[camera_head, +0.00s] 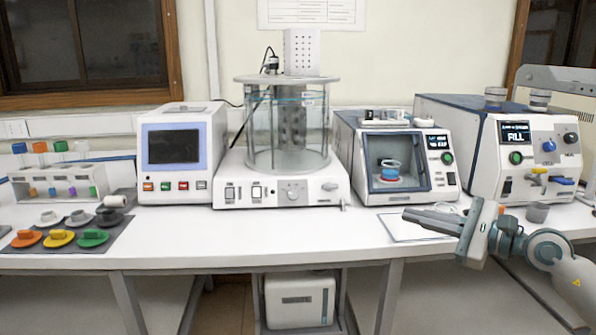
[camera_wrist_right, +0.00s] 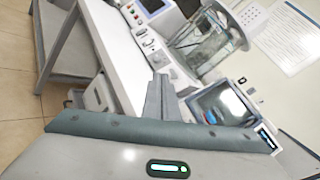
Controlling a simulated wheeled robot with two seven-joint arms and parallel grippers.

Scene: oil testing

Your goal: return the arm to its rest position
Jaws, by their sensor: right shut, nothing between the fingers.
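My right arm (camera_head: 550,248) comes in from the lower right in the head view. My right gripper (camera_head: 408,214) points left in front of the right part of the table. Its fingers are shut together with nothing between them. In the right wrist view the closed fingers (camera_wrist_right: 160,84) point toward the table and the machines. My left gripper is not in view.
The white table (camera_head: 300,233) bears several machines: a screen unit (camera_head: 173,150), a glass bath (camera_head: 290,130), a chamber device (camera_head: 402,160) and a FILL machine (camera_head: 500,145). Colored cups and saucers (camera_head: 93,238) are at left.

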